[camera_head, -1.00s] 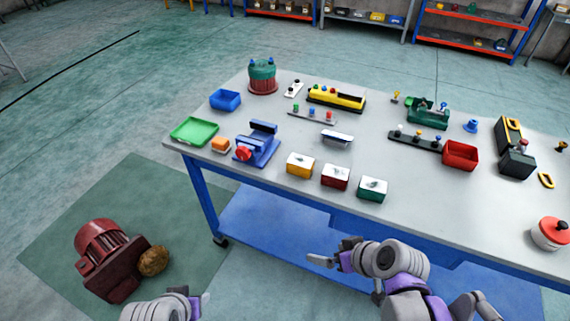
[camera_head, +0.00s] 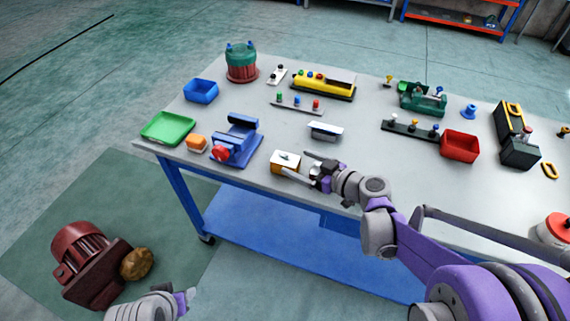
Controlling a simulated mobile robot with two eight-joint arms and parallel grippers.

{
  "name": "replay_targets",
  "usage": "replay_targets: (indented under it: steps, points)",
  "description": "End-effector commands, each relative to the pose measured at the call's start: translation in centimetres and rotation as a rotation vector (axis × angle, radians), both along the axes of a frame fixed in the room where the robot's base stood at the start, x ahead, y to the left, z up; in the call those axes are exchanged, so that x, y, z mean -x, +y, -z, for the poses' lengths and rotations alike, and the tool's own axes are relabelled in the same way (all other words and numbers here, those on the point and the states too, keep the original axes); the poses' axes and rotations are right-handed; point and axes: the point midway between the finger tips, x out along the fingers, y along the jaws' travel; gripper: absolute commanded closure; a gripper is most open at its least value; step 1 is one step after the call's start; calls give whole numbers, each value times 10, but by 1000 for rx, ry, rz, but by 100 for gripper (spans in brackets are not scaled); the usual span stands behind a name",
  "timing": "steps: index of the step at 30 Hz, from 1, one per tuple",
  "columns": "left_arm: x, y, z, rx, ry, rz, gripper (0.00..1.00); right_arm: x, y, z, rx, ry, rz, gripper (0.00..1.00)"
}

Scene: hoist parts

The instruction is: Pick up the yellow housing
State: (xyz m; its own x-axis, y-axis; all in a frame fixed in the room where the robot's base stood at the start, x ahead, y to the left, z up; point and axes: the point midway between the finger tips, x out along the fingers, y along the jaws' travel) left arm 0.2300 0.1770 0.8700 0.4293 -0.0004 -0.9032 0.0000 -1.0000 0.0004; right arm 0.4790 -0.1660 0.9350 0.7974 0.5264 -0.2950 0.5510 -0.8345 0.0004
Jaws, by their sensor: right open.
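A long yellow housing (camera_head: 328,86) with coloured buttons lies in a black tray-like base at the back of the table. A small yellow box (camera_head: 281,167) with a white top sits near the front edge. My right gripper (camera_head: 296,164) is open at this small box, one finger towards its far right side and the other across its near side. I cannot tell whether the fingers touch it. My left gripper (camera_head: 190,298) is low at the bottom left, off the table, and only partly shown.
A red bin (camera_head: 460,146) is to the right.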

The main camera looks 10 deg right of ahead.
Motion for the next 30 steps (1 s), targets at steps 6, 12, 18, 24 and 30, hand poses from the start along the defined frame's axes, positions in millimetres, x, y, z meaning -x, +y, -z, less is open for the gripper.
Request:
replay_targets:
  steps: [6,12,18,24,30]
  points:
    - [0,0,2,0,1,0,50,-24,18,17,0,0,-3,0]
    - [0,0,2,0,1,0,50,-35,25,21,1,0,-1,0]
    - [0,0,2,0,1,0,50,-35,24,21,1,1,0,2]
    - [0,0,2,0,1,0,50,-35,24,21,1,1,0,38]
    - [0,0,2,0,1,0,50,-35,24,21,1,1,0,74]
